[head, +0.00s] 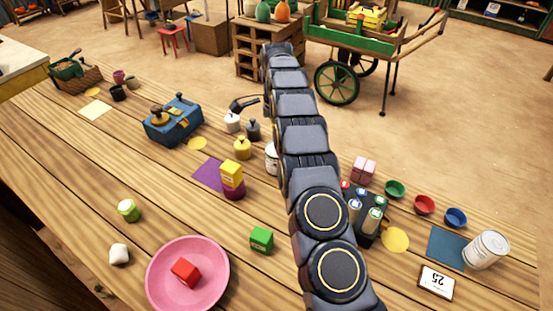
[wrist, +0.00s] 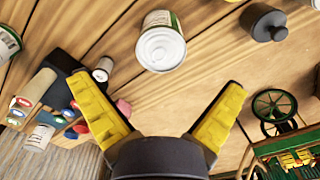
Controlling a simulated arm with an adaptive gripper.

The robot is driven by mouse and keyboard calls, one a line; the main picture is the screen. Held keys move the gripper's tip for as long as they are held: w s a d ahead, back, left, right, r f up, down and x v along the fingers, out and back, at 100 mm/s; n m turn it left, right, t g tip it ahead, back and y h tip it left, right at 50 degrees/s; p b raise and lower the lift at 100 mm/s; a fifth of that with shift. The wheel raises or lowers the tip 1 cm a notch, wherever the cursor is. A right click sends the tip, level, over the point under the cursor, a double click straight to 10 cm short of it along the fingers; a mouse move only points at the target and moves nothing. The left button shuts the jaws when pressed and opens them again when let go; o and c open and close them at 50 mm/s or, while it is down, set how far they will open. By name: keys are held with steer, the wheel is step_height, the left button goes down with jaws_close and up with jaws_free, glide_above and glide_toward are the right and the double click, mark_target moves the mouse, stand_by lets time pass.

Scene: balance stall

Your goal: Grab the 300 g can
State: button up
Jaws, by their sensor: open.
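In the wrist view a pale-topped can (wrist: 160,45) with a green-edged label lies ahead of my gripper (wrist: 162,82). My gripper's yellow fingers are spread apart with nothing between them, and the can is just beyond the fingertips, apart from them. In the head view a pale can (head: 271,158) shows partly behind my arm. The can labels are too small or turned to read, so I cannot tell which is 300 g. In the head view my gripper is not clearly visible.
A dark caddy (head: 366,222) with several capped tubes stands right of my arm. Yellow (head: 242,149), white (head: 232,123) and dark (head: 254,132) weights stand left of it. A blue box (head: 174,122) and a pink bowl (head: 153,291) are farther left.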

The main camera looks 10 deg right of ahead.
steer(key=shift+w+d+f, duration=0.15)
steer(key=shift+w+f, duration=0.05)
steer(key=shift+f, duration=0.5)
steer(key=f, duration=0.7)
steer(key=shift+s+d, duration=0.1)
steer(key=shift+d, duration=0.3)
steer(key=c, duration=1.1)
